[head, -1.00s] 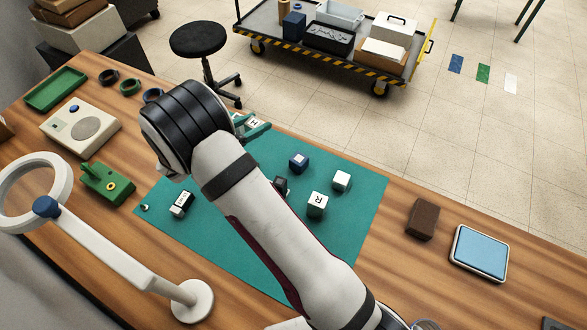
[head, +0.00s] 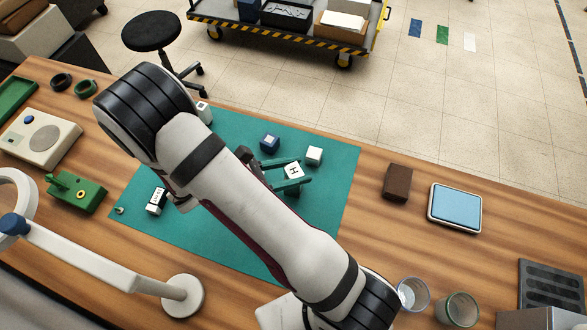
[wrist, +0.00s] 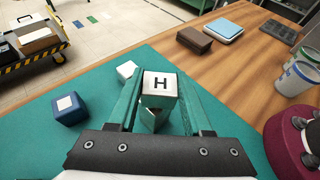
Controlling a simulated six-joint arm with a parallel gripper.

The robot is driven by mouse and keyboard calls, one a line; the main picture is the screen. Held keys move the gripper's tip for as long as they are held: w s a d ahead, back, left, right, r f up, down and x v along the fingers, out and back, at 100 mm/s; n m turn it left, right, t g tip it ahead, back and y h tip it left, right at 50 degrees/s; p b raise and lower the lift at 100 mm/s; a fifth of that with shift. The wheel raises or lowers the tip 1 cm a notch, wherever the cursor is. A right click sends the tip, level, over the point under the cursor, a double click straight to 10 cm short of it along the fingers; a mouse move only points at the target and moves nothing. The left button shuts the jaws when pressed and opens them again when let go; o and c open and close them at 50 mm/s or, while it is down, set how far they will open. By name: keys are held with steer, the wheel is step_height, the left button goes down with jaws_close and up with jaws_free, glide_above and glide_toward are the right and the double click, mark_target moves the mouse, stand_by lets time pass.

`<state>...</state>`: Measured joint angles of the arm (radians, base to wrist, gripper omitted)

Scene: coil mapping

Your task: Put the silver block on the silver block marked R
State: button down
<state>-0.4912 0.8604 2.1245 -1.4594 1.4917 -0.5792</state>
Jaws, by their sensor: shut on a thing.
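A silver-white block marked H (head: 293,170) is held between the green fingers of my gripper (head: 289,174). In the wrist view the H block (wrist: 160,84) sits between the two fingertips, letter up. Another pale block (wrist: 151,117) shows just below it between the fingers. Its top and any letter are hidden, but it stands where the block marked R was seen earlier. The H block is over it, roughly lined up; I cannot tell whether they touch.
A plain white block (head: 314,155) and a blue block with a pale top (head: 270,142) stand close by on the green mat (head: 322,215). More pale blocks lie at the mat's left (head: 156,201) and back (head: 204,113). A brown block (head: 397,182) is right of the mat.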

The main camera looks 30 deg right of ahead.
steer(key=shift+f, duration=0.1)
steer(key=shift+c, duration=1.6)
jaws_free()
steer(key=shift+f, duration=0.1)
steer(key=shift+w+a+r, duration=0.1)
steer(key=shift+a+r, duration=0.15)
steer(key=v, duration=1.1)
steer(key=s+d+r+m+g+y, duration=0.45)
steer(key=s+r+m+y, duration=0.45)
steer(key=m, duration=0.4)
steer(key=s+a+m+t+y, duration=0.3)
steer(key=s+m+y, duration=0.3)
steer(key=m, duration=0.4)
steer(key=shift+s+r+m+t, duration=0.3)
steer(key=shift+r+t, duration=0.15)
steer(key=shift+t, duration=0.2)
